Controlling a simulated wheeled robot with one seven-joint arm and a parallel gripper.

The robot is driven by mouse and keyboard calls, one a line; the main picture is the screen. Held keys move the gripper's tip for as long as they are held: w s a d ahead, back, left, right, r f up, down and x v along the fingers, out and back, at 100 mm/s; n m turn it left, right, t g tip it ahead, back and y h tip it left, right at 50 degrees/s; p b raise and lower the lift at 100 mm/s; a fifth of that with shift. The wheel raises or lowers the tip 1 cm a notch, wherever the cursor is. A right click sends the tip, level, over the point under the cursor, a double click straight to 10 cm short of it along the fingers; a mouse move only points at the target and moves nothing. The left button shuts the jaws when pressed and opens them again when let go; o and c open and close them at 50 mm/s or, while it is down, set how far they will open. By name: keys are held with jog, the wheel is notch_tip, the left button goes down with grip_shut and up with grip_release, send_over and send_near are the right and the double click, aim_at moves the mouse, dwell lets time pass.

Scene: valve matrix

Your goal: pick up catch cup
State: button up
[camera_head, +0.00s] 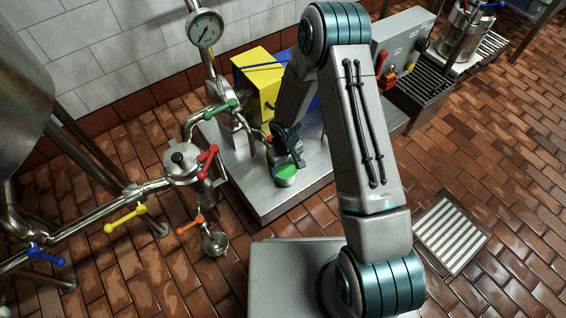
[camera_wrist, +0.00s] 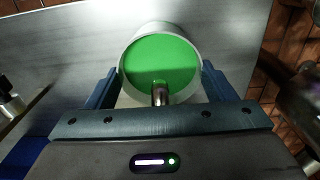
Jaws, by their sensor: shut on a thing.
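The catch cup (camera_head: 286,181) is a small pale metal cup with a bright green inside, over the front part of the steel table. In the wrist view the cup (camera_wrist: 128,77) opens toward the camera, and a short metal rod stands at its near rim. My gripper (camera_head: 287,160) reaches down from above. In the wrist view my gripper (camera_wrist: 158,88) has its two dark blue fingers on either side of the cup, shut on it. I cannot tell whether the cup's base touches the table.
The steel table (camera_head: 265,205) carries a yellow box (camera_head: 256,75). Pipes with green, red, yellow, orange and blue handles and a gauge (camera_head: 205,28) stand at left. A grey control box (camera_head: 403,45) stands at the upper right. A floor drain (camera_head: 450,235) lies at lower right.

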jog(key=s+d+p, duration=0.2)
jog(key=s+d, duration=0.8)
jog(key=s, duration=0.4)
jog(key=w+d+r+m, duration=0.3)
jog(key=w+r, duration=0.5)
jog(key=w, duration=0.3)
jog(key=w+r+m, duration=0.2)
jog(key=w+r, duration=0.2)
jog(key=r, duration=0.6)
jog(key=w+r+m, duration=0.2)
jog(key=w+r, duration=0.1)
jog(key=r, duration=0.8)
notch_tip(320, 180, up, 21)
jog(key=s+p, duration=0.2)
jog(key=p, duration=3)
jog(key=shift+d+p, duration=0.25)
jog(key=shift+p, duration=0.1)
jog(key=shift+s+f, duration=0.1)
